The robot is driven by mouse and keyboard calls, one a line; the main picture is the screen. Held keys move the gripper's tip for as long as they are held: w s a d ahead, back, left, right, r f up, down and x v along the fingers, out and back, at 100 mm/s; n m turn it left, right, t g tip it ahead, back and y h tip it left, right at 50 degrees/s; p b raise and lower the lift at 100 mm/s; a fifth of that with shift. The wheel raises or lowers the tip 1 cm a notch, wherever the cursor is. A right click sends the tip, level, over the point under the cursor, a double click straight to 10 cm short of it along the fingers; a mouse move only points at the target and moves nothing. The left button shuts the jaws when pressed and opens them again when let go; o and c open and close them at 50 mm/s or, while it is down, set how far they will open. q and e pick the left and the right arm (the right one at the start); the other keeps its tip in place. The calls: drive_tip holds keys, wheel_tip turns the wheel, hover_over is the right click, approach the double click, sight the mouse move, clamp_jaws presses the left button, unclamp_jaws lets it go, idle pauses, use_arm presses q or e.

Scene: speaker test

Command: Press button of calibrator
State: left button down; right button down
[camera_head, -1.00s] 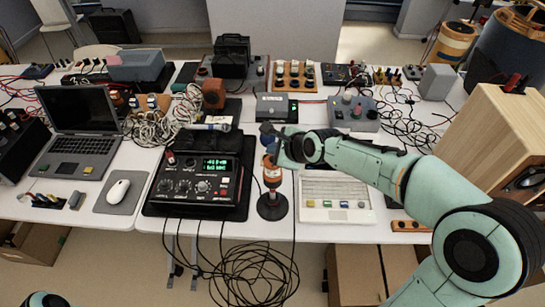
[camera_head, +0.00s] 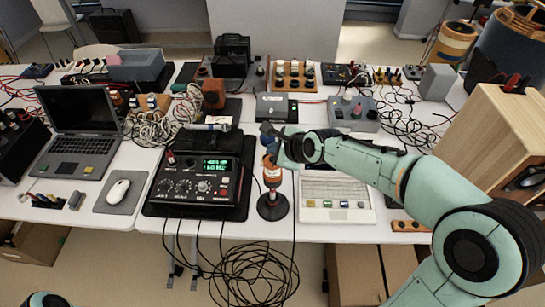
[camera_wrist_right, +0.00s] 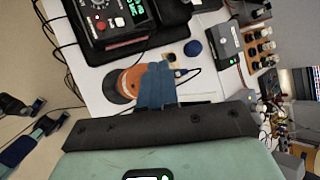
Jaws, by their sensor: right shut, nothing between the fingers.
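An orange upright device (camera_head: 272,176) with a light label and a round black base stands at the table's front edge. I take it for the calibrator, but cannot read its label. My right gripper (camera_head: 274,148) is shut and empty at its top. In the right wrist view, the blue fingers (camera_wrist_right: 157,84) lie together beside and partly over the orange device (camera_wrist_right: 128,84). I cannot tell whether they touch it; its button is hidden. A small part of my left arm shows at the head view's bottom left. Dark, blue-tipped parts, likely my left gripper (camera_wrist_right: 38,118), show in the wrist view.
A black instrument (camera_head: 198,200) with a green display and knobs stands just left. A white keyboard-like unit (camera_head: 335,212) lies right, under my forearm. A black box (camera_head: 272,107) with a green light is behind. A wooden speaker cabinet (camera_head: 495,140) stands far right. Cables hang down in front.

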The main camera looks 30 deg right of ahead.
use_arm(q)
drive_tip(key=shift+s+f, duration=0.2)
drive_tip(key=shift+f, duration=0.05)
use_arm(e)
drive_tip(key=shift+f, duration=0.45)
